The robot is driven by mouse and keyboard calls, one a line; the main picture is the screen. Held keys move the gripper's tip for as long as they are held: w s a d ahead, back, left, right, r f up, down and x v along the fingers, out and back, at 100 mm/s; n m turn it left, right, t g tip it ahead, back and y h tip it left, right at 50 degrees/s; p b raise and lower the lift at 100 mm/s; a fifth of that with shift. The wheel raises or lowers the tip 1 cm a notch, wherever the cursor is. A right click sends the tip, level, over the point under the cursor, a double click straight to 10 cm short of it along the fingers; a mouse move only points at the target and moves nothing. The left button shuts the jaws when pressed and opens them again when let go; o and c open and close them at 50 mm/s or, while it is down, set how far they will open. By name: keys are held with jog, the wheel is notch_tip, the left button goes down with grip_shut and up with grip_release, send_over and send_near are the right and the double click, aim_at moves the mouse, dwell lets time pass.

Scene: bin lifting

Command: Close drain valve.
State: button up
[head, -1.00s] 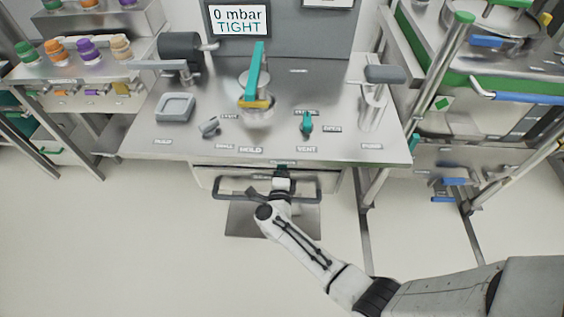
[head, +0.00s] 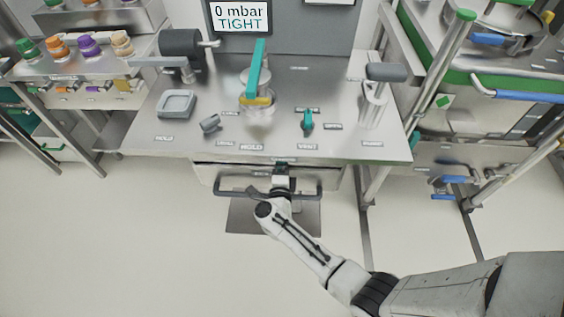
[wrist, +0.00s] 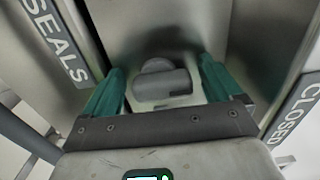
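A grey knob with a short blunt handle (wrist: 163,84), which looks like the drain valve, sits on a metal face in the middle of the wrist view. A label reading CLOSED (wrist: 297,110) is to its right. My gripper (wrist: 160,80) is open, with one teal finger on each side of the knob and a small visible gap on both sides. In the head view my gripper (head: 281,172) is at the bench front, just below the top's edge. The valve cannot be made out there.
The metal bench (head: 300,85) carries a teal lever (head: 256,70), a small teal vent valve (head: 307,119) and a display (head: 240,16) reading 0 mbar TIGHT. A dark bar handle (head: 230,193) runs across the bench front by my wrist. A SEALS label (wrist: 58,45) is at left.

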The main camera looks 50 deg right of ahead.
jog(key=v, duration=1)
jog(key=shift+s+a, duration=0.3)
dwell(0.4)
jog(key=w+a+r+n+t+y, duration=0.3)
jog(key=a+r+n+y, duration=0.1)
jog(key=a+n+y, duration=0.3)
jog(key=w+a+r+n+t+y, duration=0.3)
jog(key=w+a+n+t+y, duration=0.15)
jog(key=n+y, duration=0.4)
jog(key=s+a+f+n+g+y, duration=0.2)
jog(key=s+a+n+g+y, duration=0.2)
jog(key=s+n+g, duration=0.4)
jog(key=s+d+n+g+h, duration=0.2)
jog(key=s+d+g, duration=0.2)
jog(key=s, duration=0.6)
jog(key=s+d+r+n+g+h, duration=0.1)
jog(key=s+d+n+g+h, duration=0.1)
jog(key=s+d+g, duration=0.3)
jog(key=s+d+h, duration=0.1)
jog(key=s, duration=0.3)
jog(key=shift+s, duration=0.4)
